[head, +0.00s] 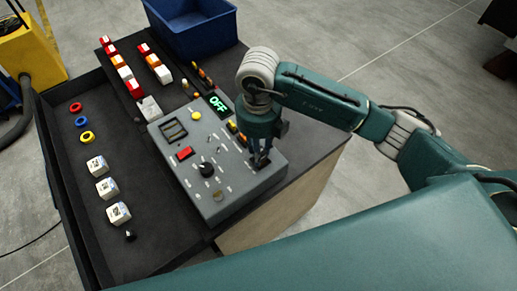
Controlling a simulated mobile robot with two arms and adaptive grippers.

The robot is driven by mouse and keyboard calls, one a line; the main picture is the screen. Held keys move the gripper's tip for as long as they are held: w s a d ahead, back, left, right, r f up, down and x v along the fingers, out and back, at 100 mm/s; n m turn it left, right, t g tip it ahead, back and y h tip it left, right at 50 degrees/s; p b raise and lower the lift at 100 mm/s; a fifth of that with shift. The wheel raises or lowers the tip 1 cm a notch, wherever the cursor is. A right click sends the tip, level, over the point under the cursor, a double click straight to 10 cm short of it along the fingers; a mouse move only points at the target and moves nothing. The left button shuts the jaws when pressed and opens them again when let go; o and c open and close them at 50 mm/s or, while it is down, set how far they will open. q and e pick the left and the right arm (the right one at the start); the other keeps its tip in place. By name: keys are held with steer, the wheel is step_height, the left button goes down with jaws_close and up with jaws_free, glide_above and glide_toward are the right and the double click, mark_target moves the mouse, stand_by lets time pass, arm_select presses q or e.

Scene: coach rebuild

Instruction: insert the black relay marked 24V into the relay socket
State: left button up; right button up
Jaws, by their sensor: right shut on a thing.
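My right gripper (262,159) points down over the right part of the grey control panel (223,187). It is shut on a small dark thing that its fingers mostly hide. I cannot read a 24V mark, nor tell whether the thing touches the panel. A black framed fitting (174,129) sits at the panel's upper left; I cannot tell if it is the relay socket. Several pale marked blocks, such as this one (118,213), stand in the left tray. My left gripper is not in view.
Red, blue and yellow rings (87,137) lie in the dark tray (165,248). A blue bin (195,27) stands at the back. The tray's front is mostly clear.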

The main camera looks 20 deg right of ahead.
steer(key=shift+f+b, duration=0.6)
stand_by(0.6)
steer(key=o, duration=1.1)
step_height(320, 180, up, 11)
steer(key=shift+w+f, duration=0.1)
steer(key=shift+f, duration=0.1)
steer(key=shift+r, duration=0.7)
